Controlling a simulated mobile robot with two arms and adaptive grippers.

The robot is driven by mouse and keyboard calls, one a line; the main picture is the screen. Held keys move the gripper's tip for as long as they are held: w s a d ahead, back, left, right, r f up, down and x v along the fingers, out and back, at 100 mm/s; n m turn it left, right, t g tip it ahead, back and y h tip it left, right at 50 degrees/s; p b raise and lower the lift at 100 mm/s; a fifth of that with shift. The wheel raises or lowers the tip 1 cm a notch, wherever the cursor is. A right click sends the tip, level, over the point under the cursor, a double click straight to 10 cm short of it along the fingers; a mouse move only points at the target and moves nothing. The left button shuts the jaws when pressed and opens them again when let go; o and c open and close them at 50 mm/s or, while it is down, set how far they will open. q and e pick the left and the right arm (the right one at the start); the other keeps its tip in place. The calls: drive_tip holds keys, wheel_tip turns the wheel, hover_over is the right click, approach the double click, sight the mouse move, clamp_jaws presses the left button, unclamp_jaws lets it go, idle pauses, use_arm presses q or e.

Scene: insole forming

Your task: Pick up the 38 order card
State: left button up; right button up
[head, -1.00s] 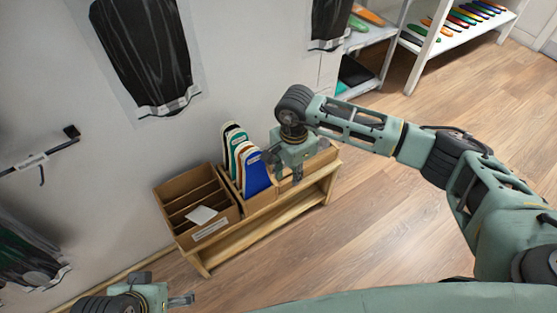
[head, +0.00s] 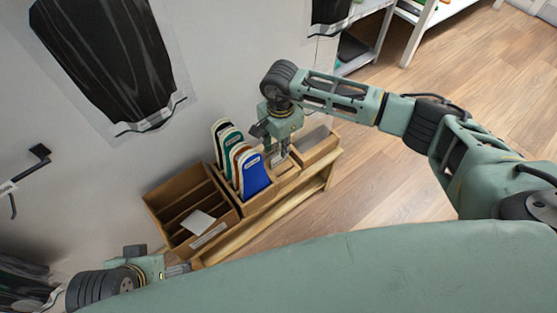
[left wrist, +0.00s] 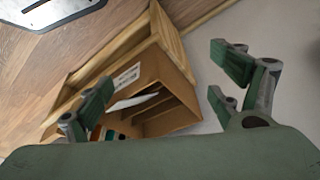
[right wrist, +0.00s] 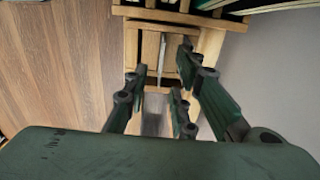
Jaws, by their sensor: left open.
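A small white card (head: 198,222) lies tilted in the left compartment box; it also shows in the left wrist view (left wrist: 132,102). A thin upright whitish piece (right wrist: 162,52) stands in a wooden compartment in the right wrist view, seen edge-on. I cannot read a number on either, so I cannot tell which is the 38 order card. My right gripper (head: 279,160) is above the right part of the wooden organizer, fingers pointing down; in its wrist view (right wrist: 160,85) it is open and empty. My left gripper (left wrist: 158,85) is open and empty, near the left box.
Upright insoles in several colours (head: 252,175) stand in the middle box, left of my right gripper. The left box (head: 165,190) has dividers and a front label. The low wooden rack (head: 245,232) stands by the wall. Floor to the right (head: 370,175) is clear.

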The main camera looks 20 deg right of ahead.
sight(279, 161)
wheel_tip(279, 161, down, 4)
drive_tip(key=shift+w+r+b, duration=0.1)
drive_tip(key=shift+r+b, duration=0.1)
drive_tip(key=shift+b, duration=0.1)
clamp_jaws()
drive_tip(key=shift+d, duration=0.1)
